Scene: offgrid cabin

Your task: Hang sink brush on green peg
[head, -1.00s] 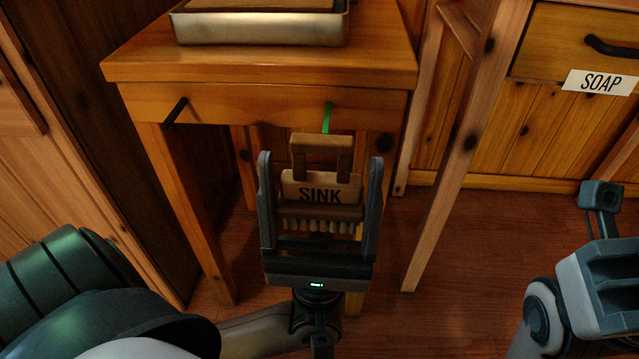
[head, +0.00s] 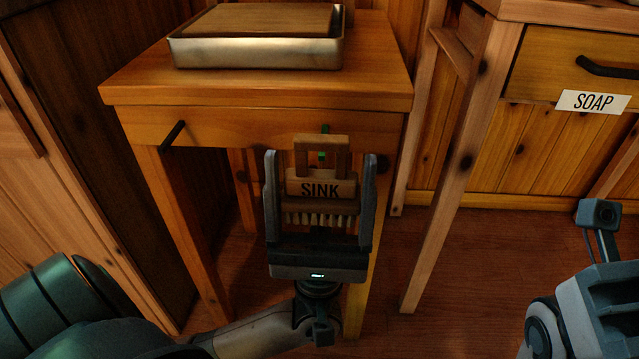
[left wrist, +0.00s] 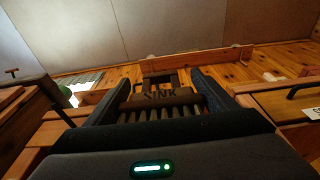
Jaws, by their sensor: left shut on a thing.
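The wooden sink brush (head: 320,189), marked SINK, is upright in the head view, with its bristles down and its square handle loop up. My left gripper (head: 320,158) is shut on it, one finger at each side. The brush also shows in the left wrist view (left wrist: 160,97), between the fingers. The green peg (head: 324,129) is on the table's front board. Green shows just above the loop's top bar and through its opening. I cannot tell whether the peg passes through the loop or lies behind it. My right gripper's fingers are not seen.
A black peg (head: 173,135) is at the left of the same board. A metal tray (head: 255,54) stands on the wooden table (head: 375,75). At right is another counter with a SOAP label (head: 593,101) and a dark handle. Table legs stand below; floor shows between.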

